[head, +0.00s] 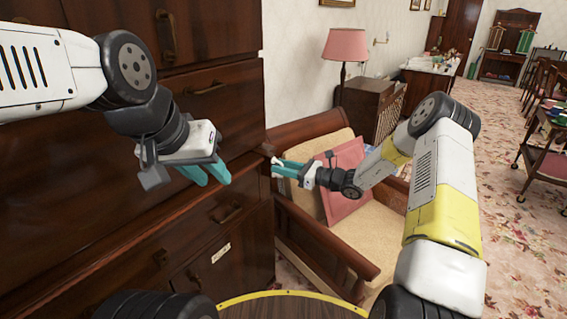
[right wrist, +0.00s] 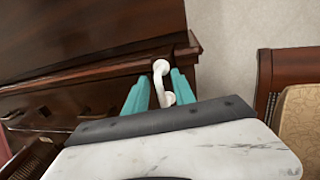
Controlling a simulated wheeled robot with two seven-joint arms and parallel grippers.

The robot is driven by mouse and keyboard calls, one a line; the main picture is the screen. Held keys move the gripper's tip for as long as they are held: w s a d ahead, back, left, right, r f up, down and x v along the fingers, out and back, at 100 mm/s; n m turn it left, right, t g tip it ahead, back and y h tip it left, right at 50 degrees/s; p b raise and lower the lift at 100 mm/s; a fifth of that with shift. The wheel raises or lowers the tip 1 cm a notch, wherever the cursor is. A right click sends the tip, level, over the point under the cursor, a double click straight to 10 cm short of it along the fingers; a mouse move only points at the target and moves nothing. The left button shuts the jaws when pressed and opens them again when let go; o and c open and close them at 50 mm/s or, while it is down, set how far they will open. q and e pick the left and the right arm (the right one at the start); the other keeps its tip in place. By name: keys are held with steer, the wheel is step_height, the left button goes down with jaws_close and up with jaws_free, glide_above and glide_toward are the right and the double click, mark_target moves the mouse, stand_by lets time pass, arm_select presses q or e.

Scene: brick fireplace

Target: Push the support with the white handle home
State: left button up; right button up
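The white handle (right wrist: 161,68) shows in the right wrist view as a curved pull in front of the dark wooden cabinet's edge. In the head view it is a small white spot (head: 277,161) by the cabinet's right front corner. I cannot tell the support's own wood from the cabinet, nor how far it sticks out. My right gripper (head: 273,168) has its teal fingers apart, one on each side of the handle; they also show in the right wrist view (right wrist: 160,88). My left gripper (head: 212,182) is open and empty in front of the cabinet, left of the handle.
The dark cabinet (head: 130,225) with drawers fills the left. An armchair (head: 385,235) with a pink cushion (head: 343,185) stands close on the right, below my right arm. A pink lamp (head: 345,45) and a wooden box-like cabinet (head: 368,108) are behind. Carpet is open farther right.

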steer(key=shift+d, duration=0.1)
steer(key=v, duration=0.7)
steer(key=shift+d, duration=0.3)
steer(key=shift+s, duration=0.2)
